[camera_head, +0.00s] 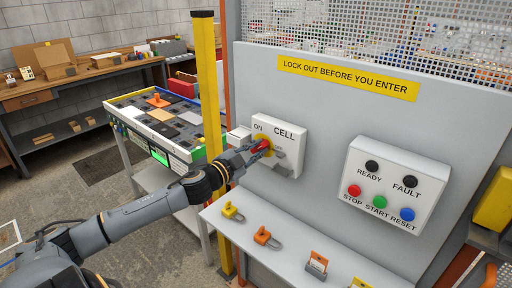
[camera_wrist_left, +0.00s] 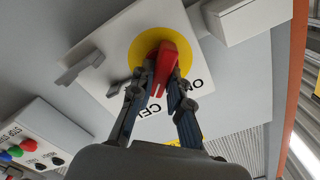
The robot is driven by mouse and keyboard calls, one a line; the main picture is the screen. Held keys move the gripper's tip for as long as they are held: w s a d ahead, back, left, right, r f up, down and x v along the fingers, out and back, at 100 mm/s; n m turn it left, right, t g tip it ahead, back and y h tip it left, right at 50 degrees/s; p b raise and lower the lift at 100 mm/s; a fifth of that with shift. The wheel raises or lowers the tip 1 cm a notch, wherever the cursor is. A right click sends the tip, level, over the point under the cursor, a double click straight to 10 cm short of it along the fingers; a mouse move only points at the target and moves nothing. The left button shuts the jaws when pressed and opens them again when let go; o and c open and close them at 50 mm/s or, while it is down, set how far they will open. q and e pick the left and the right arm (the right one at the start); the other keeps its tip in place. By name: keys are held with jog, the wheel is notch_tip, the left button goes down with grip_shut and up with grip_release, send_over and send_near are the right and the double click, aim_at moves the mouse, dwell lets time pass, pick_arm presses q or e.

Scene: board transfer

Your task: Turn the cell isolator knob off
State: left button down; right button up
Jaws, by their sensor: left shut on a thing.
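The cell isolator is a pale box (camera_head: 294,150) marked CELL and ON, fixed to the grey panel. Its red knob (camera_head: 261,147) sits on a yellow disc and is partly hidden by my gripper in the head view. In the left wrist view the red knob (camera_wrist_left: 165,68) stands on the round yellow disc (camera_wrist_left: 140,45). My left gripper (camera_head: 255,151) is shut on the knob, with one finger on each side of it, as the left wrist view (camera_wrist_left: 160,95) shows. In the head view the knob lies near the ON mark. My right gripper is not in view.
A control box (camera_head: 392,190) with several coloured buttons is right of the isolator. A shelf (camera_head: 240,232) below holds a yellow padlock (camera_head: 230,210), an orange padlock (camera_head: 263,236) and an orange-and-white item (camera_head: 317,262). A yellow post (camera_head: 207,90) stands left of the panel.

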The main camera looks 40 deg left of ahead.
pick_arm(q)
jog(key=m, duration=0.4)
jog(key=shift+d+f+m, duration=0.1)
jog(key=shift+m, duration=0.2)
jog(key=shift+f+m, duration=0.1)
jog(key=shift+m, duration=1.9)
jog(key=c, duration=1.3)
grip_release()
jog(key=s, duration=1.2)
jog(key=shift+a, duration=0.2)
